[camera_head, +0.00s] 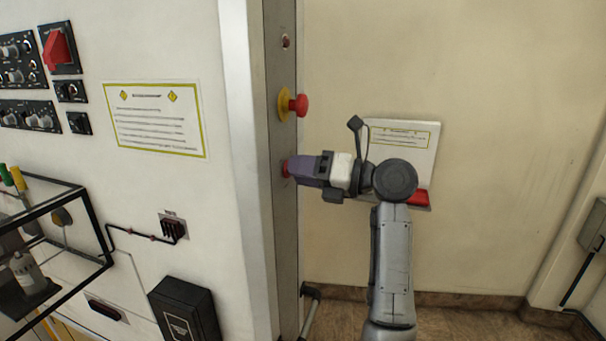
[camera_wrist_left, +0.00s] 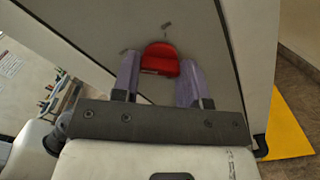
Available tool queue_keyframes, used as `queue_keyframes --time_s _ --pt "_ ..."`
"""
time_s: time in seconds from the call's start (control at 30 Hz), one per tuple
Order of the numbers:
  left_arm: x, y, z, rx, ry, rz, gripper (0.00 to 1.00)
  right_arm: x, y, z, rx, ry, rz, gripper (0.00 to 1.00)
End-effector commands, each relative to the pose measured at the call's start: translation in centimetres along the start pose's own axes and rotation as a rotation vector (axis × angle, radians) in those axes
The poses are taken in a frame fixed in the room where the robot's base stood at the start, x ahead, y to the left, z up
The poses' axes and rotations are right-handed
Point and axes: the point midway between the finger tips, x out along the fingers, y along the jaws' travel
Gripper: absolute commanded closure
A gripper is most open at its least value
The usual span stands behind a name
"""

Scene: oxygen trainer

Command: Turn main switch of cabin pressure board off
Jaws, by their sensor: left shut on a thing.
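The red main switch (camera_head: 285,169) sits on the narrow grey upright panel face, below the red mushroom button. In the left wrist view the switch (camera_wrist_left: 160,57) is a rounded red knob between the purple fingers. My left gripper (camera_head: 292,167) reaches it from the right and is shut on it. In the left wrist view the gripper (camera_wrist_left: 160,70) has one finger on each side of the knob. The fingers hide most of the switch in the head view. My right gripper is in neither view.
A red mushroom button (camera_head: 300,105) on a yellow base juts out just above my gripper. A white wall box (camera_head: 415,150) with a red part stands behind my arm. Open wall lies to the right.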

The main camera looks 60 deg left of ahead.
Motion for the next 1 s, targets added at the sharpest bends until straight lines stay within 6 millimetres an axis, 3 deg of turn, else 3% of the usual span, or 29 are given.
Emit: queue_keyframes --time_s 0.3,0.33,0.6,0.87,1.0 --pt "0.0 0.0 0.0 -0.001 -0.001 -0.001 0.83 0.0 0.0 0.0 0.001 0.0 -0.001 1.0" --pt "0.0 0.0 0.0 -0.001 -0.001 -0.001 0.59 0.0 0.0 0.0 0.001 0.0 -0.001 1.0" --pt "0.0 0.0 0.0 0.0 -0.001 -0.001 0.34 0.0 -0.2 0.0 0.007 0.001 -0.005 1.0" --pt "-0.2 0.0 0.0 0.0 -0.001 -0.001 0.34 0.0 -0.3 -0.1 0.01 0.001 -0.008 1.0" --pt "-1.4 0.0 0.0 0.001 -0.003 -0.003 0.34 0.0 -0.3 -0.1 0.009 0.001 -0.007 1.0"
